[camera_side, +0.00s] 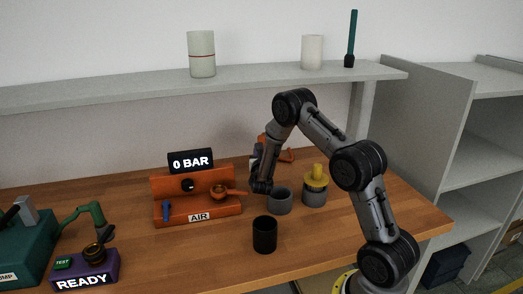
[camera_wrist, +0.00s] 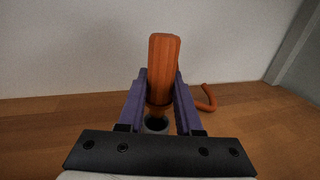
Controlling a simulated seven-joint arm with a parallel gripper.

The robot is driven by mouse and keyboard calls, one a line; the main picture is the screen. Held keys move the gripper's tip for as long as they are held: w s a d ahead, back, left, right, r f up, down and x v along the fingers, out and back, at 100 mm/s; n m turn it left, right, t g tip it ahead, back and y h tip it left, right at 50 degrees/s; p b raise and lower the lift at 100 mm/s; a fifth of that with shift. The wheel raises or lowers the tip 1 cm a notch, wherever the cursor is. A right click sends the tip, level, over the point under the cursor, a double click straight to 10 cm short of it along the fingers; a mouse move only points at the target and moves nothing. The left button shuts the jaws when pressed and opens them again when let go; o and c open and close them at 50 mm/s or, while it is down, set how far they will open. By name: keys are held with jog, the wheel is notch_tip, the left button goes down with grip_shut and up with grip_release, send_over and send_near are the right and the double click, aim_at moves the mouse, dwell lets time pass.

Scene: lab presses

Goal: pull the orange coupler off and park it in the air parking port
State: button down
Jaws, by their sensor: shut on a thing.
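In the wrist view the orange coupler (camera_wrist: 163,70) stands between the purple fingers of my gripper (camera_wrist: 160,105), which is shut on it. A grey ring with a dark opening (camera_wrist: 156,124) shows at its near end; I cannot tell whether it belongs to the coupler. In the side view my gripper (camera_side: 262,182) is above the table, right of the orange AIR station (camera_side: 170,210) and apart from it. The station has a black round port (camera_side: 188,185) and a copper-coloured round fitting (camera_side: 219,191). I cannot tell which is the parking port. The display (camera_side: 190,162) reads 0 BAR.
A grey cup (camera_side: 280,201), a black cup (camera_side: 264,235) and a grey pot with a yellow top (camera_side: 315,186) stand near my gripper. A purple READY box (camera_side: 86,270) and a green machine (camera_side: 22,250) are at left. An orange hose (camera_wrist: 208,98) curves right of the coupler.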

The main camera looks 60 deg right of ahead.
jog(key=shift+f, duration=1.25)
jog(key=shift+s+f, duration=0.1)
jog(key=shift+f, duration=0.45)
jog(key=shift+r, duration=0.75)
dwell(0.8)
jog(key=shift+f, duration=0.15)
dwell(0.4)
